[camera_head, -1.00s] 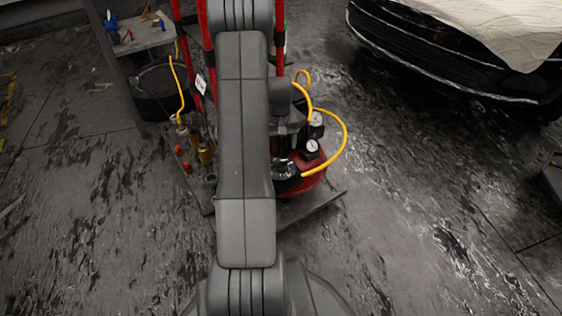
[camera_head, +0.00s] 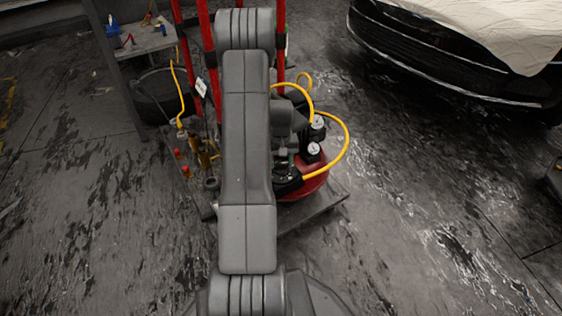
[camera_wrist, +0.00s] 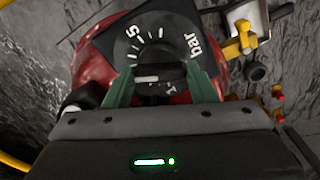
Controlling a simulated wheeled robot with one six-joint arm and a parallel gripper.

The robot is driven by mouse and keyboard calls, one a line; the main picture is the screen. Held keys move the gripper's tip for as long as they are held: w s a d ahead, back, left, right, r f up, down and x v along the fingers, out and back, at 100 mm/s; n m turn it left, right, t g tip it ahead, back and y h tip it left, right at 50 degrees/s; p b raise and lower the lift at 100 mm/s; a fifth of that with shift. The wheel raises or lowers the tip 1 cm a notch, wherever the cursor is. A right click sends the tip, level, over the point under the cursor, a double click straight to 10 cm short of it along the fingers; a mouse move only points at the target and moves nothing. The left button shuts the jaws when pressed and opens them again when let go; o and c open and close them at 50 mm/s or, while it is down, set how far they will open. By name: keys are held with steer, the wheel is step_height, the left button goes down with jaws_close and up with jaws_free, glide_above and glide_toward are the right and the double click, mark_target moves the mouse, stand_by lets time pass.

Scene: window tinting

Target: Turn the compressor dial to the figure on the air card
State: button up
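The compressor (camera_head: 318,184) is a red tank with black fittings, partly hidden behind my arm in the head view. Its dial (camera_wrist: 148,42) fills the upper middle of the wrist view: a black face with white ticks, a "5", a "1" and "bar". The dark knob (camera_wrist: 160,74) has a pale pointer bar at its left, facing left. My gripper's green fingertips (camera_wrist: 160,80) stand on either side of the knob, very close to it; whether they press on it I cannot tell. A small white card (camera_head: 201,87) hangs by a red post; its figure is too small to read.
A covered dark car (camera_head: 450,50) is at the upper right.

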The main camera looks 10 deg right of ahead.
mark_target(281, 163)
steer(key=shift+c, duration=0.7)
steer(key=shift+m+p, duration=0.65)
steer(key=shift+m, duration=0.95)
steer(key=o, duration=1)
step_height(281, 163, up, 14)
steer(key=p, duration=0.4)
steer(key=shift+f+p, duration=0.1)
steer(key=shift+p, duration=0.3)
